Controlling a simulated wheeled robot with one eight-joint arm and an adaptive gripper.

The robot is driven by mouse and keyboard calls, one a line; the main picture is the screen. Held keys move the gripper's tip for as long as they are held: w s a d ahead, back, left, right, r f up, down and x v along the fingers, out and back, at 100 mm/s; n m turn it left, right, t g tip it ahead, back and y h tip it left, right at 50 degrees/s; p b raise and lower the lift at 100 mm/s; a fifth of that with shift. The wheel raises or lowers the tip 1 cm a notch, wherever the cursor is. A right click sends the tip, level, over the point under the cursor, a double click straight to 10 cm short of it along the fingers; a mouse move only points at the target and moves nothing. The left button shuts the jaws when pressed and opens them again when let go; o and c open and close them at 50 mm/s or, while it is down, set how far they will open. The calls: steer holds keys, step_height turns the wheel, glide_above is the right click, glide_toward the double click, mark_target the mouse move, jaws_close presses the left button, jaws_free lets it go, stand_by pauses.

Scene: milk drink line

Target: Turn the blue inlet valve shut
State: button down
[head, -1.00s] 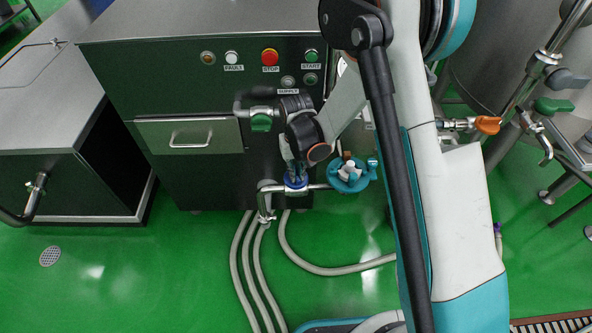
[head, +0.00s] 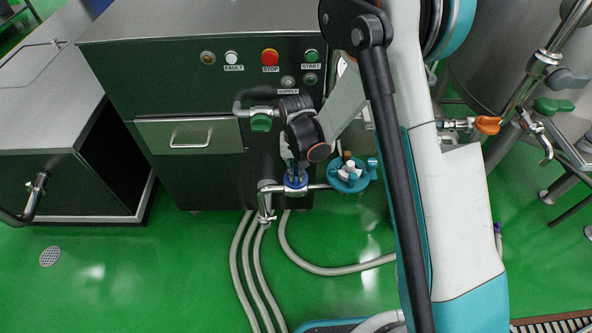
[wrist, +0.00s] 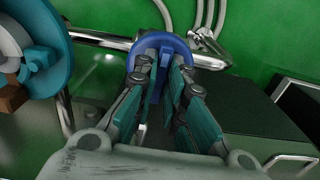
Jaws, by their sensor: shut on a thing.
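The blue inlet valve (head: 296,187) sits on a steel pipe low in front of the dark cabinet. In the wrist view the blue valve (wrist: 160,48) is a round knob with a raised bar running toward me. My gripper (head: 294,172) reaches down to it from above. In the wrist view my gripper's fingers (wrist: 160,82) stand on either side of the bar and are shut on it. The fingers hide part of the knob.
A teal round fitting (head: 348,176) stands close to the right of the blue valve. A green-handled valve (head: 261,123) is above left. Grey hoses (head: 247,265) run over the green floor below. The cabinet (head: 190,90) carries buttons and a drawer.

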steer(key=c, duration=1.7)
jaws_free()
steer(key=shift+o, duration=0.2)
step_height(320, 180, up, 12)
steer(key=shift+r, duration=0.1)
step_height(320, 180, up, 7)
steer(key=t, duration=0.1)
glide_above(296, 172)
steer(key=s+d, duration=0.3)
steer(key=d, duration=0.1)
steer(key=s+d+r+t, duration=0.4)
steer(key=s+d+r, duration=0.5)
steer(key=s+r, duration=0.2)
steer(key=s+d+t, duration=0.2)
steer(key=s+d, duration=0.1)
steer(key=s, duration=0.4)
steer(key=shift+s+d+r+n, duration=0.25)
steer(key=shift+r+n, duration=0.05)
